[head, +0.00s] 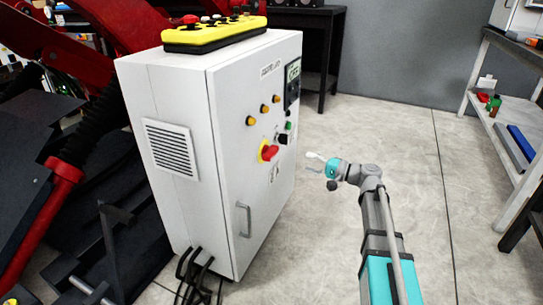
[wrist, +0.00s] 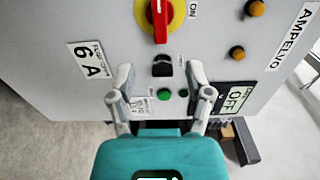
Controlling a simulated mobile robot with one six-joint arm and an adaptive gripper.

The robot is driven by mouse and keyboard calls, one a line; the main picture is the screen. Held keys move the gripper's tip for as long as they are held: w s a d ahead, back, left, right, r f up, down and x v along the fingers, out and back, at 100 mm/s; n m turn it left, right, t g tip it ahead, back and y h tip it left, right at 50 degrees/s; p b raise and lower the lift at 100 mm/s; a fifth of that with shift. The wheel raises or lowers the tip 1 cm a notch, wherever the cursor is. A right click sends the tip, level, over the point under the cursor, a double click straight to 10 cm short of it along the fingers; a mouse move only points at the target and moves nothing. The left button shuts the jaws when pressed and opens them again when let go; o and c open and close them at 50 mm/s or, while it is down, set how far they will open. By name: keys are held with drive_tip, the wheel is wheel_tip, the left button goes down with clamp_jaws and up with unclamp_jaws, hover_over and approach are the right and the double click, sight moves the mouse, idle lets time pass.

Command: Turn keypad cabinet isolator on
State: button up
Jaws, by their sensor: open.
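The keypad cabinet (head: 185,90) is a white box with controls on its front door. Its isolator is a red rotary handle on a yellow plate (head: 268,151). In the wrist view the red handle (wrist: 160,20) is at the top edge, partly cut off, pointing up and down the picture. A label beside it reads ON. A small display (wrist: 235,98) reads OFF. My gripper (head: 316,161) is open and empty, in front of the door to the right of the isolator. In the wrist view my gripper's fingertips (wrist: 160,73) frame a black knob (wrist: 162,66), below the handle.
Amber lamps (head: 264,108) and a green button (wrist: 164,94) sit near the isolator. A yellow pendant (head: 214,36) lies on the cabinet top. Cables run from its base. A shelf bench (head: 503,130) stands at right; the floor between is clear.

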sight(275, 154)
drive_tip(key=x, duration=1.3)
drive_tip(key=shift+w+a, duration=0.1)
drive_tip(key=shift+a, duration=0.3)
clamp_jaws()
